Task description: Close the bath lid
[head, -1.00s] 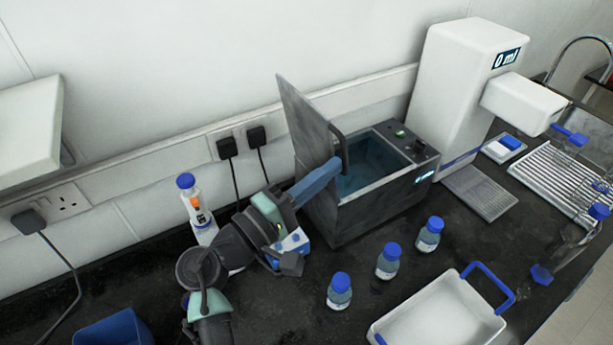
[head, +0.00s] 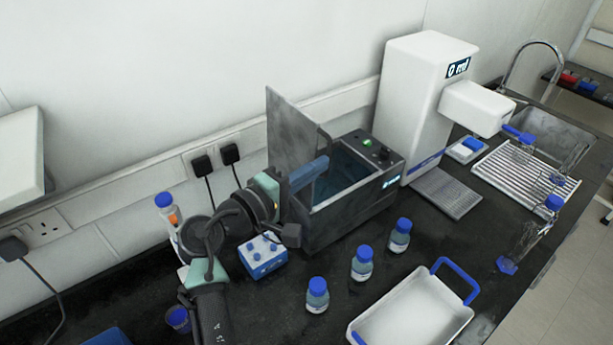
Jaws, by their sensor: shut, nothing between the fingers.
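The bath (head: 350,218) is a dark grey box with an open top and bluish water (head: 340,178) inside. Its grey lid (head: 288,125) stands steeply raised on the left side of the bath, with a dark handle (head: 325,138) at its right edge. My gripper (head: 322,162), with a blue hand, reaches from the left to the lid, just below the handle and near the bath's opening. The fingers are shut and hold nothing. Fingertip detail is too small to make out, and I cannot tell whether they touch the lid.
A blue rack (head: 263,257) stands below my wrist. Several blue-capped bottles (head: 361,265) stand in front of the bath, beside a white tray (head: 415,310) with blue handles. A white dispenser (head: 415,100) stands to the right. The wall is close behind.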

